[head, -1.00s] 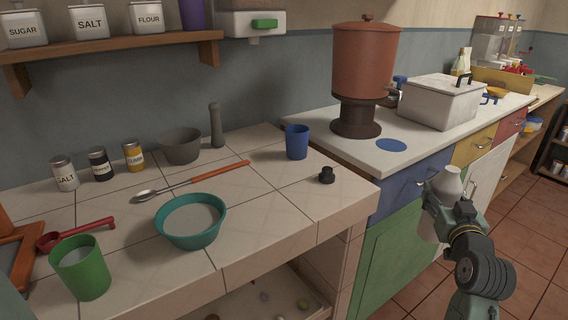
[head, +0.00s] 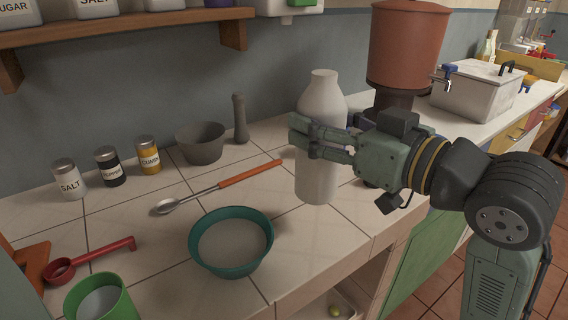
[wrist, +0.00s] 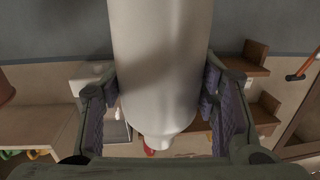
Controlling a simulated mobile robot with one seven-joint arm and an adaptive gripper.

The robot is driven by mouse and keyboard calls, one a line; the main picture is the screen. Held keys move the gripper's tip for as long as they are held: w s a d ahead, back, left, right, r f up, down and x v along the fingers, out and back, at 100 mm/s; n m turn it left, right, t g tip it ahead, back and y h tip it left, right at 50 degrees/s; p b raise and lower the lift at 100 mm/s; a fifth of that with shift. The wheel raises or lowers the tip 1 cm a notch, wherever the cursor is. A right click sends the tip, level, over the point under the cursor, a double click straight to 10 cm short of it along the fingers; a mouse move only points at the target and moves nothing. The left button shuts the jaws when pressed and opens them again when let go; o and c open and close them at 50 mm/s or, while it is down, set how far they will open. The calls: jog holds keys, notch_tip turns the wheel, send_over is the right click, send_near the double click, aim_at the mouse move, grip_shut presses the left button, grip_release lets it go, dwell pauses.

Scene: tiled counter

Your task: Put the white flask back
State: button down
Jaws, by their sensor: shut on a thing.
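The white flask (head: 322,98) is upright over the right part of the tiled counter, its open-looking neck at the top. My gripper (head: 318,142) comes from the right and is shut around the flask's middle. I cannot tell whether its base touches the tiles. In the wrist view the flask (wrist: 160,60) fills the space between my two finger pads (wrist: 160,105). The flask and arm hide the blue cup and the small black cap seen earlier on the counter.
A teal bowl (head: 231,262) stands in front-left of the flask.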

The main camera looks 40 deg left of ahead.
jog(key=w+a+f+p, duration=0.4)
jog(key=w+a+f, duration=0.1)
jog(key=w+a, duration=0.5)
jog(key=shift+w+a+f+g, duration=0.2)
jog(key=shift+w+a+g, duration=0.15)
jog(key=shift+w, duration=0.2)
jog(key=shift+f, duration=0.2)
jog(key=c, duration=0.6)
grip_release()
